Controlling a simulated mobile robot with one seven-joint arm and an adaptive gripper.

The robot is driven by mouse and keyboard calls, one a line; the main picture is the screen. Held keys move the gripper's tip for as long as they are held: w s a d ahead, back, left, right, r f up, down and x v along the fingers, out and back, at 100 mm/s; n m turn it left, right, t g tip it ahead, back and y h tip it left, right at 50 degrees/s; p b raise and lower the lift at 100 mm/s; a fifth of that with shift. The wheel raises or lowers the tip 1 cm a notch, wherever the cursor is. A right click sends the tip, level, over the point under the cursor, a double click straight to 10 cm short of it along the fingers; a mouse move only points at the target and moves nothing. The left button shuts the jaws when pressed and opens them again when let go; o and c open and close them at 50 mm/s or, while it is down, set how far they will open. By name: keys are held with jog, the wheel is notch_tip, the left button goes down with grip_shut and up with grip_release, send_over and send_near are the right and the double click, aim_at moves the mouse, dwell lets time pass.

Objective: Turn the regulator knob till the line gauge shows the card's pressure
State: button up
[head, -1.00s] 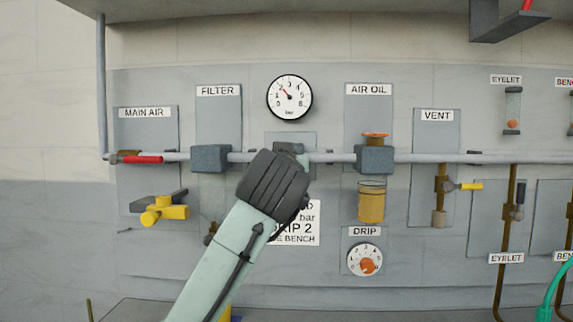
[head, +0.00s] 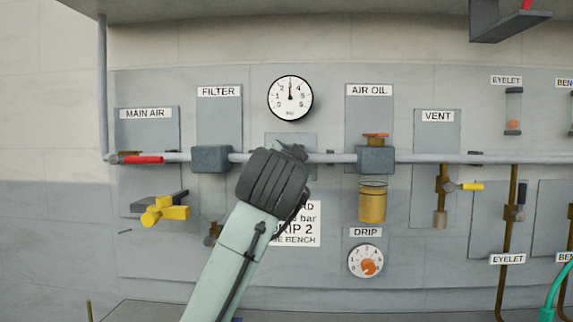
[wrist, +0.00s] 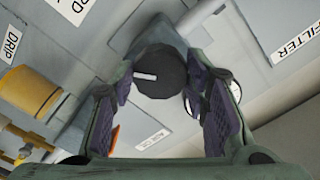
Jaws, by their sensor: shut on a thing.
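The regulator knob (wrist: 162,72) is dark and round with a white mark on its face. It sits between the purple-padded fingers of my gripper (wrist: 165,88), which is shut on it. In the head view my wrist hides the knob. The line gauge (head: 290,98) is a white dial above, marked in bar. Its needle points straight up, at about 3. The card (head: 305,236) is partly behind my gripper. "bar", "DRIP 2" and "BENCH" show on it, but its pressure number is covered.
A grey pipe (head: 330,158) runs across the panel. The filter block (head: 211,158) is left of my gripper. The air oil block (head: 374,158) with its amber bowl (head: 371,205) and the drip dial (head: 365,260) are right of it. The red main air lever (head: 142,160) is far left.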

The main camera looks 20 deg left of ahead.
jog(key=shift+m, duration=0.5)
jog(key=o, duration=1.1)
jog(key=shift+o, duration=0.2)
jog(key=v, duration=1.2)
jog(key=shift+s, duration=0.1)
